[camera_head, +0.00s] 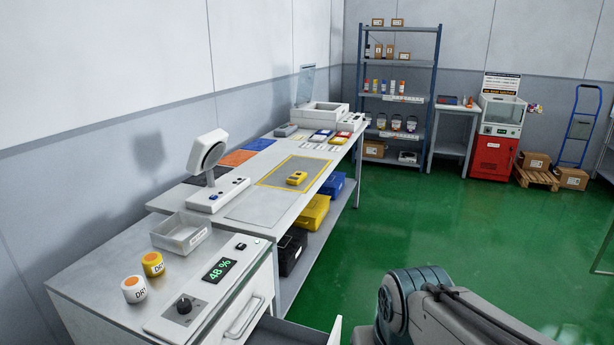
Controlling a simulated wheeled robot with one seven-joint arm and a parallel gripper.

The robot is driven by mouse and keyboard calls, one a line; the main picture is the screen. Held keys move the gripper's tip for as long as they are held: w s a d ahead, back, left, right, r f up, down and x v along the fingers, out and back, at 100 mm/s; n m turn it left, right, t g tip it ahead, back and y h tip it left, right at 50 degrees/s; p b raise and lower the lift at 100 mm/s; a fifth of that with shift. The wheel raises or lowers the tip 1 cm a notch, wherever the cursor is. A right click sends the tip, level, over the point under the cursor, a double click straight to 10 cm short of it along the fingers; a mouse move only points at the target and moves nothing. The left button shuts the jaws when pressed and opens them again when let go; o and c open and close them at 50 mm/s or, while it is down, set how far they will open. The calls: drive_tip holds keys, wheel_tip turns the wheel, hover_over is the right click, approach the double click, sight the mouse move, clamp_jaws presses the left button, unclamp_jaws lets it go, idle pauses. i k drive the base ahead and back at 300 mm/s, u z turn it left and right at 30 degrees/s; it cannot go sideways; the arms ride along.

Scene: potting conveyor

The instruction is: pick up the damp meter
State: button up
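A small yellow hand-held device with a dark face (297,178), which looks like the damp meter, lies on the long white workbench (255,208). It lies inside a yellow-outlined rectangle on the bench top, towards the front edge. Nothing covers it. Part of my arm shows at the bottom right, well apart from the device and over the green floor. My gripper is out of the picture.
A nearer cabinet carries two DRY jars (153,264), a shallow tray (181,233) and a 48% display (219,270); its drawer (290,330) stands open. Green floor (420,220) is free right of the bench.

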sight(297, 178)
drive_tip(key=z, duration=0.6)
drive_tip(key=i, duration=1.4)
drive_tip(key=z, duration=0.3)
drive_tip(key=i, duration=1.45)
drive_tip(key=u, duration=1.3)
drive_tip(key=i, duration=0.8)
drive_tip(key=u, duration=1.15)
drive_tip(key=i, duration=0.2)
